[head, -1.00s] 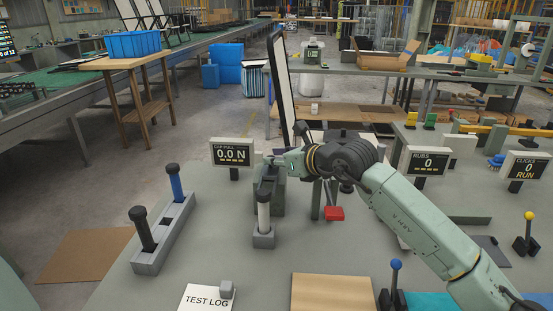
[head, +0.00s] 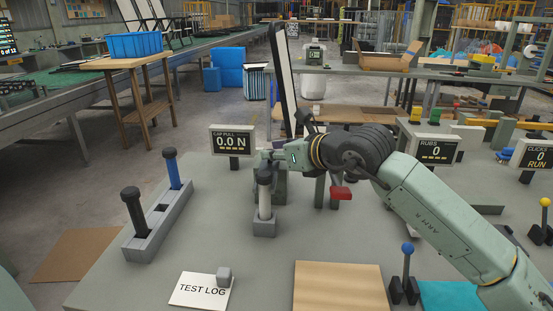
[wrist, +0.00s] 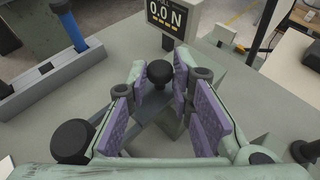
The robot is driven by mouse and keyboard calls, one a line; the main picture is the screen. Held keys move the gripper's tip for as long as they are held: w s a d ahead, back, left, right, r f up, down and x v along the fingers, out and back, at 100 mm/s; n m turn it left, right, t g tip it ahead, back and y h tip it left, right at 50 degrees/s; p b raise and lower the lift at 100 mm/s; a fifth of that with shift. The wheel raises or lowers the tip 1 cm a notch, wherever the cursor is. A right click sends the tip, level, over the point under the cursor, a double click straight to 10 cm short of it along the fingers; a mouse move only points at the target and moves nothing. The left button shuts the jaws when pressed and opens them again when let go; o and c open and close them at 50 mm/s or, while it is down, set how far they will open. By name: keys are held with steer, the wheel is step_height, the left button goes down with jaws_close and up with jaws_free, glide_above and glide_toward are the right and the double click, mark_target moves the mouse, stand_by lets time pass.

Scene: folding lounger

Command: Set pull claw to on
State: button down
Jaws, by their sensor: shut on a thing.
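My gripper (wrist: 158,74) has purple-padded fingers on both sides of a black knob (wrist: 158,72) in the wrist view. The fingers are shut on that knob, beside the "CAP PULL" display (head: 232,140), which reads 0.0 N. In the head view, my gripper (head: 266,160) is low over the grey-green fixture, and the knob cannot be made out clearly. A white-shafted lever with a black top (head: 264,198) stands upright just in front. Its top appears to be the dark knob (wrist: 73,141) at the wrist view's lower left. No label names the pull claw.
A two-lever base (head: 160,222) with a black and a blue lever is at left. A "TEST LOG" sheet (head: 195,290) and a wooden board (head: 340,288) lie in front. A red block (head: 341,193) sits below my arm. A blue-knobbed lever (head: 407,250) stands at right.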

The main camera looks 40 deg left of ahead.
steer(key=shift+s+f, duration=0.1)
steer(key=shift+s, duration=0.15)
steer(key=c, duration=1.8)
jaws_free()
steer(key=shift+o, duration=0.6)
steer(key=shift+d, duration=0.15)
steer(key=shift+o, duration=1.2)
steer(key=v, duration=1.2)
